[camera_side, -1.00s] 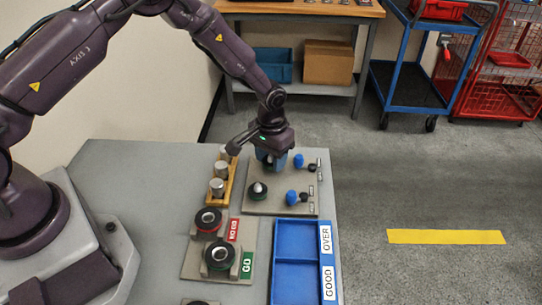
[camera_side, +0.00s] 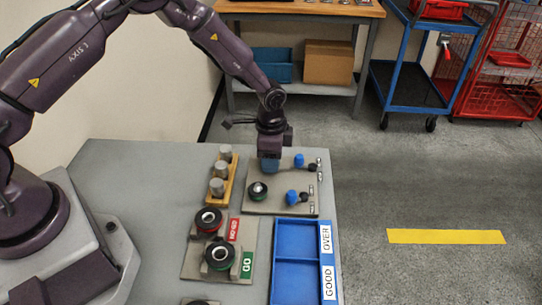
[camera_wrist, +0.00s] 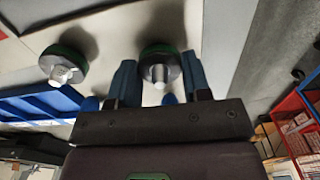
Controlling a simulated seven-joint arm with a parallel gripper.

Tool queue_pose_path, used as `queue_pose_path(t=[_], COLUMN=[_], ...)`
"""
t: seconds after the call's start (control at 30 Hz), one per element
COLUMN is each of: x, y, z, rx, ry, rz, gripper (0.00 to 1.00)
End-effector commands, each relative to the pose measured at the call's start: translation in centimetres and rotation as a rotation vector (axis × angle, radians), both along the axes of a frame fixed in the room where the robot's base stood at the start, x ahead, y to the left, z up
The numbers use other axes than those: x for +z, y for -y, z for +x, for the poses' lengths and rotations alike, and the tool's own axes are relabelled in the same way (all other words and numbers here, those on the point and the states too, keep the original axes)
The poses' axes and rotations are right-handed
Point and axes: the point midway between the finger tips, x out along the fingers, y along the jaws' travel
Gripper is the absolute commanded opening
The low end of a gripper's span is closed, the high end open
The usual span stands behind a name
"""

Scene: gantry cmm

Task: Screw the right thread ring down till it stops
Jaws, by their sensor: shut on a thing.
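My gripper (camera_side: 268,168) points down over the far part of the grey fixture plate (camera_side: 285,208), its blue fingers hiding what is between them in the side view. In the wrist view my gripper (camera_wrist: 158,72) has its fingers on either side of a dark thread ring (camera_wrist: 170,76) with a green edge, and is shut on it. A bright stud shows in the middle of this ring. The other thread ring (camera_side: 258,197), black and green around a grey stud, sits nearer the camera on the same plate; it also shows at left in the wrist view (camera_wrist: 75,57).
Blue clamps (camera_side: 292,197) stand right of the rings. A wooden rack (camera_side: 233,180) with grey cylinders is at left. Ring gauges marked NO GO (camera_side: 208,221) and GO (camera_side: 220,257) and a blue two-part tray (camera_side: 297,256) lie in front.

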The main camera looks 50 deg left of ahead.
Motion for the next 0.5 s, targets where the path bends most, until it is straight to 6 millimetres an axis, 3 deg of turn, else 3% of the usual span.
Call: queue_pose_path(t=[0.5], x=[0.32], y=[0.19], z=[0.17], rx=[-0.427], ry=[0.007], rz=[-0.002], gripper=[0.20])
